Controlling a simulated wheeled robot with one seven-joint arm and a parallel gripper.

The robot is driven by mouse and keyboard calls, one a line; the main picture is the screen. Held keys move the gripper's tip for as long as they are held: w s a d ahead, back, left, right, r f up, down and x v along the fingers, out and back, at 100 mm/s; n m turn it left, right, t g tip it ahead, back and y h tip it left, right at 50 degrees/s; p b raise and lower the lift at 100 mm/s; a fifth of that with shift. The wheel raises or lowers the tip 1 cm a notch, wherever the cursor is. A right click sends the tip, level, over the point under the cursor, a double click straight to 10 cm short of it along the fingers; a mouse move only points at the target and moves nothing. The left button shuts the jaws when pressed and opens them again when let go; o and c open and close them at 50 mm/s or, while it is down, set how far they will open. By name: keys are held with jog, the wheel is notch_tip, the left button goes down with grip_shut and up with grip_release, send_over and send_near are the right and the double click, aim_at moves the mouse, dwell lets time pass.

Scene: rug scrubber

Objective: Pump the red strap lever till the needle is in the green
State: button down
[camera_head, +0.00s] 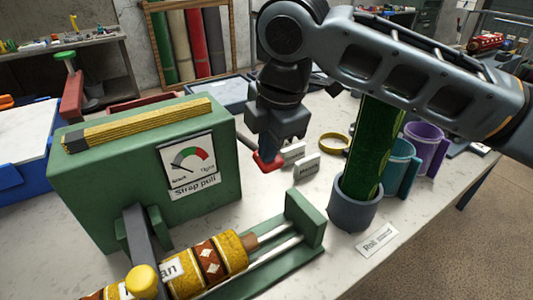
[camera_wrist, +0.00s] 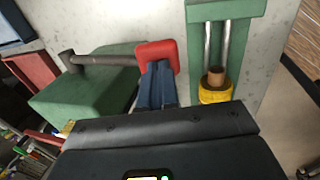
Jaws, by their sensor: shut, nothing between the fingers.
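The strap lever's red grip (camera_head: 267,162) is at the right side of the green scrubber box (camera_head: 85,200). In the wrist view, the red grip (camera_wrist: 155,53) sits on a dark grey shaft (camera_wrist: 105,60) across the box. My gripper (camera_head: 268,150) is shut and empty, fingers pointing down at the red grip. In the wrist view its fingertips (camera_wrist: 157,72) meet the grip's edge; I cannot tell whether they press on it. The strap pull gauge (camera_head: 188,160) faces front, with a green and a red band. Its thin needle appears to point left, toward the slack side.
A rolled patterned rug (camera_head: 215,258) lies on the rails in front of the box. A grey cup (camera_head: 355,205) with a green roll stands at right, beside teal and purple mugs.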

jog(key=shift+s+d+f+t+y+b, duration=0.15)
jog(key=shift+f+t+y+b, duration=0.25)
jog(key=shift+f+b, duration=0.55)
jog(key=shift+s+d+f+t+y+b, duration=0.1)
jog(key=shift+s+f+t+y+b, duration=0.1)
jog(key=shift+f+t+b, duration=0.55)
jog(key=shift+s+d+f+t+y+b, duration=0.1)
jog(key=shift+f+t+y+b, duration=0.2)
jog(key=shift+f+b, duration=0.85)
jog(key=shift+f, duration=0.3)
